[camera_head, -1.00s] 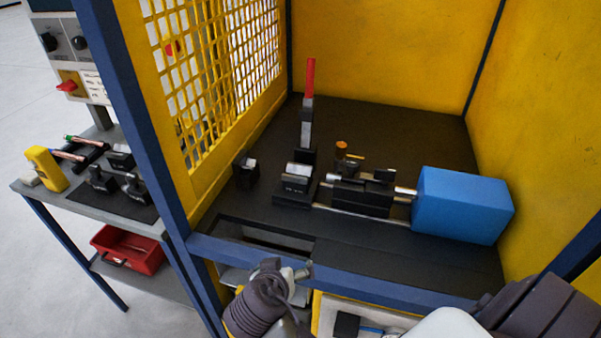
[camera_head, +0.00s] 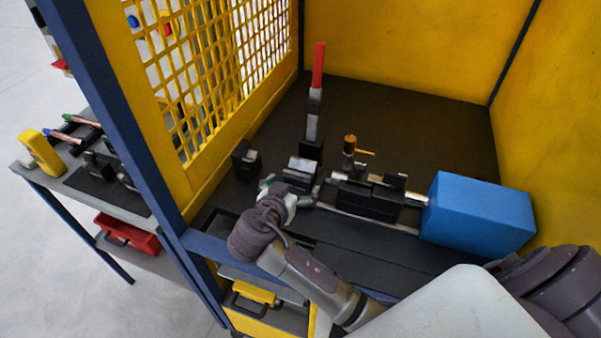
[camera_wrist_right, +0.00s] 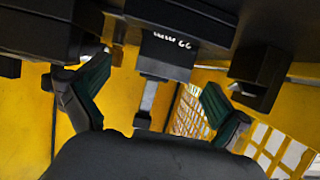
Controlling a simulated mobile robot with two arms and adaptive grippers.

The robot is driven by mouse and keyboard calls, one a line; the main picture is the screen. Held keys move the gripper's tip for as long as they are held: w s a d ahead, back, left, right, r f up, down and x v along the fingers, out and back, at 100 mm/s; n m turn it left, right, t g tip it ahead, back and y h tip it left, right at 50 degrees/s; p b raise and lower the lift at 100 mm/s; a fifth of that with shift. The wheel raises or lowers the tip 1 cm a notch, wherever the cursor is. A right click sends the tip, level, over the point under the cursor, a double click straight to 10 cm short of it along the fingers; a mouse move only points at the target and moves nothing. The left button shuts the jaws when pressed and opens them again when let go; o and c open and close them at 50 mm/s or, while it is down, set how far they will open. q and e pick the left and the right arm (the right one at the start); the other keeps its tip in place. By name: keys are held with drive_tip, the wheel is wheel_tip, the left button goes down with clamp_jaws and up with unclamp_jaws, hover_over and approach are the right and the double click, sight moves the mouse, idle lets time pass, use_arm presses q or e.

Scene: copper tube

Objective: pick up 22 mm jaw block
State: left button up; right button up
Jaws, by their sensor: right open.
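The 22 mm jaw block (camera_head: 300,170) is dark with a silvery top and sits at the near side of the red-handled clamp in the cell. In the right wrist view a black block face (camera_wrist_right: 172,50) carries an inverted "22 mm" mark. My right gripper (camera_head: 292,190) is right in front of this block, its fingers spread. In the wrist view the green-padded fingers (camera_wrist_right: 155,80) are apart, with the marked face beyond and between them; I see no contact. My left gripper is not in view.
Another dark block (camera_head: 246,160) stands just left. The red-handled lever (camera_head: 317,80) rises behind. A black slide unit (camera_head: 368,197) and a blue box (camera_head: 478,214) lie to the right. A blue frame rail (camera_head: 225,251) crosses below my wrist. The back floor is clear.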

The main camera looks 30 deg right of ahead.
sight(296, 178)
drive_tip(key=shift+w+d+f, duration=0.15)
drive_tip(key=shift+w+d, duration=0.15)
drive_tip(key=shift+d, duration=0.05)
drive_tip(key=p+x, duration=0.1)
drive_tip(key=x, duration=0.1)
drive_tip(key=p+x, duration=0.1)
drive_tip(key=x, duration=0.1)
drive_tip(key=shift+w+f, duration=0.15)
drive_tip(key=shift+w, duration=0.25)
drive_tip(key=shift+w+d+f, duration=0.2)
drive_tip(key=shift+f, duration=0.1)
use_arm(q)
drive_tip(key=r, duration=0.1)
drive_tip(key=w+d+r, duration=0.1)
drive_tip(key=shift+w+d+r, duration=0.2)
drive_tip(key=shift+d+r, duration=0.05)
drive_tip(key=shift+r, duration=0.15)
use_arm(e)
drive_tip(key=shift+a, duration=0.1)
drive_tip(key=shift+c, duration=0.3)
drive_tip(key=shift+c, duration=1.3)
drive_tip(key=c, duration=1.4)
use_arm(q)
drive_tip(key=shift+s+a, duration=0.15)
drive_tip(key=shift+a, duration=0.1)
use_arm(e)
drive_tip(key=shift+r, duration=0.2)
drive_tip(key=shift+c, duration=0.7)
drive_tip(key=shift+w, duration=0.1)
